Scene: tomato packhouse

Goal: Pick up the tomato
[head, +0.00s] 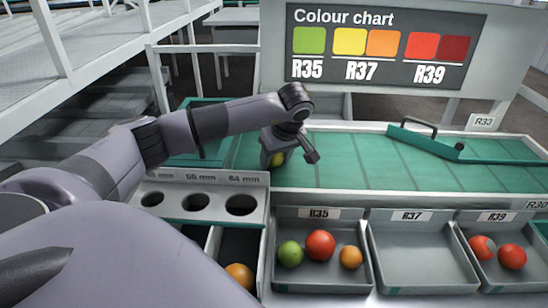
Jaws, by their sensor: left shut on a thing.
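My left gripper (275,164) reaches in from the left over the near left part of the green sorting belt (350,160). I cannot tell whether the tomato touches the belt. My right gripper is not in view.
The R35 tray (322,277) holds a green, a red and an orange tomato. The R37 tray (415,255) is empty; the R39 tray (512,277) holds two red ones. A sizing plate (170,187), an orange tomato (239,276) and a colour chart (385,45) also show.

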